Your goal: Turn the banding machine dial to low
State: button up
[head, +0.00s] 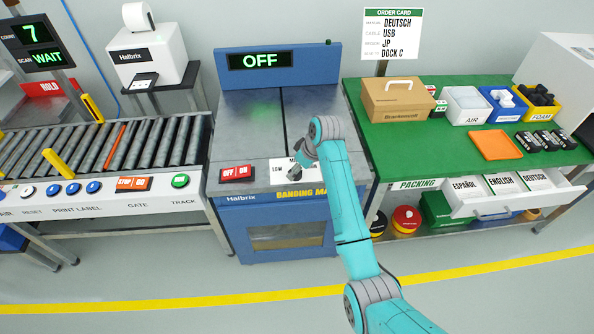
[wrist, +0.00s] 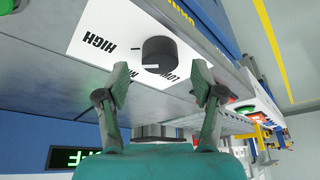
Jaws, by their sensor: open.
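The banding machine (head: 240,110) stands in the middle of the head view, and its display (head: 260,60) reads OFF. The black round dial (wrist: 158,50) shows in the wrist view on a white label plate (wrist: 105,40). HIGH is readable to its left; the MED and LOW lettering below is partly covered by my fingers. A small white mark shows at the dial's lower edge; I cannot tell its setting. My gripper (wrist: 160,74) is open, with the dial a little beyond the gap between its fingertips. In the head view my gripper (head: 289,176) hides the dial.
A red OFF/ON switch (head: 237,173) sits left of the dial on the machine's front. A roller conveyor (head: 100,150) with buttons stands to the left. A green packing table (head: 430,145) with a cardboard box (head: 397,100) and an open drawer (head: 515,192) stands to the right.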

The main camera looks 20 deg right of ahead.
jog(key=shift+x, duration=1.15)
jog(key=c, duration=1.1)
